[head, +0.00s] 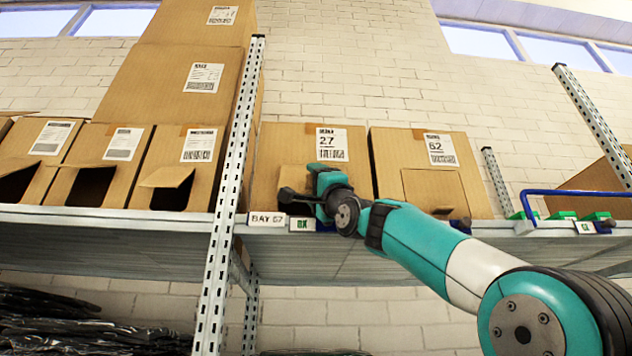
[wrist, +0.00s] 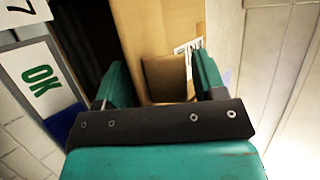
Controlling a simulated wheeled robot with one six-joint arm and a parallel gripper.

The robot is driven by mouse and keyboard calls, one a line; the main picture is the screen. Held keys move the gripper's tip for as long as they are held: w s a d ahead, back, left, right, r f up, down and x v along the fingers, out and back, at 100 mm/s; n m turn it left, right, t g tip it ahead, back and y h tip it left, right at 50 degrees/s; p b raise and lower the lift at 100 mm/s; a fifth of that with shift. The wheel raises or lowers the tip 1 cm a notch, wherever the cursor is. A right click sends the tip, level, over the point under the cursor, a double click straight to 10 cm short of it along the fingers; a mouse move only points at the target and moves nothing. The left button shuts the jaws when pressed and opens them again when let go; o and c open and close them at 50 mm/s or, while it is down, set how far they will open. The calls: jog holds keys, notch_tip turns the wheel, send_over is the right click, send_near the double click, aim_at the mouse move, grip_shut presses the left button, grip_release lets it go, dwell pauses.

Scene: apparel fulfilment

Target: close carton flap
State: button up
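Carton 27 (head: 300,150) stands on the shelf, a brown box with a white label. Its front flap (head: 291,178) is partly hidden behind my gripper (head: 316,186). In the wrist view a brown flap (wrist: 166,78) shows beyond and between the two teal fingers of my gripper (wrist: 163,82). The fingers are apart, and I cannot tell whether either touches the flap. A dark gap shows left of the carton face (wrist: 165,22) in that view. Carton 62 (head: 390,155) stands to the right, its front flap (head: 432,190) nearly flush with its face.
The shelf edge (head: 380,222) carries a bay label (head: 267,219) and a green OK label (head: 302,225). A perforated upright (head: 228,190) stands left of carton 27. Several cartons with open fronts stand farther left. A blue rail (head: 575,192) and green pieces are at right.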

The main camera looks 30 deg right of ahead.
jog(key=b+v, duration=1.2)
jog(key=v, duration=0.5)
jog(key=shift+s, duration=0.2)
jog(key=shift+f, duration=0.1)
